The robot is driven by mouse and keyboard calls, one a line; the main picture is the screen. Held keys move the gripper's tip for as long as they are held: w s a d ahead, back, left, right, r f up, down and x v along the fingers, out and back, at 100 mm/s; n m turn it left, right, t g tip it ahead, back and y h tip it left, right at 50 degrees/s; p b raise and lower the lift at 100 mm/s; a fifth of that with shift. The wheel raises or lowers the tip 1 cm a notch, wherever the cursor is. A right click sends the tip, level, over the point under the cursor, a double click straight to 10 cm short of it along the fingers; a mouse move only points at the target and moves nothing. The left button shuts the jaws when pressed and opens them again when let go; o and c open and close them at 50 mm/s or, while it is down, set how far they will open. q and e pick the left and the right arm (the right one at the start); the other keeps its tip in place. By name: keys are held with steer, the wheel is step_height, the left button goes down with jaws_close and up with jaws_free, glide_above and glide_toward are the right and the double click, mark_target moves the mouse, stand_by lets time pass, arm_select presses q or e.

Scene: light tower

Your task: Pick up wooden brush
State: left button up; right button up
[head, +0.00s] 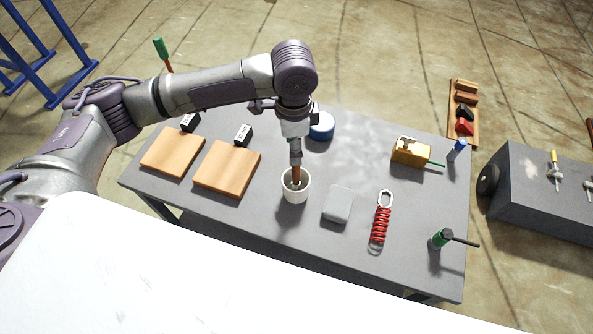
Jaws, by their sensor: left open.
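A white cup (294,194) stands on the grey table. A thin brown wooden handle (296,174), which looks like the wooden brush, stands roughly upright in it; its lower end is hidden inside the cup. My left gripper (295,156) points down directly above the cup, at the top of the handle. Its jaws are open, and the frame is too small to tell whether they are around the handle or just above it. My right gripper is not in view.
Two wooden boards (227,168) lie on the left of the table (270,225). A blue round container (322,126) is behind the cup. A grey block (338,204), a red coiled item (380,222), a yellow box (410,152) and a green-and-black item (441,238) are to the right.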

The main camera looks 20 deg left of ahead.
mark_target(296, 167)
arm_select(q)
steer(key=shift+s+d+f+p, duration=0.15)
steer(key=shift+f+p, duration=0.15)
steer(key=shift+f, duration=1.8)
steer(key=shift+s+d+f+p, duration=0.1)
steer(key=shift+f+p, duration=0.15)
steer(key=shift+f, duration=1.8)
jaws_close()
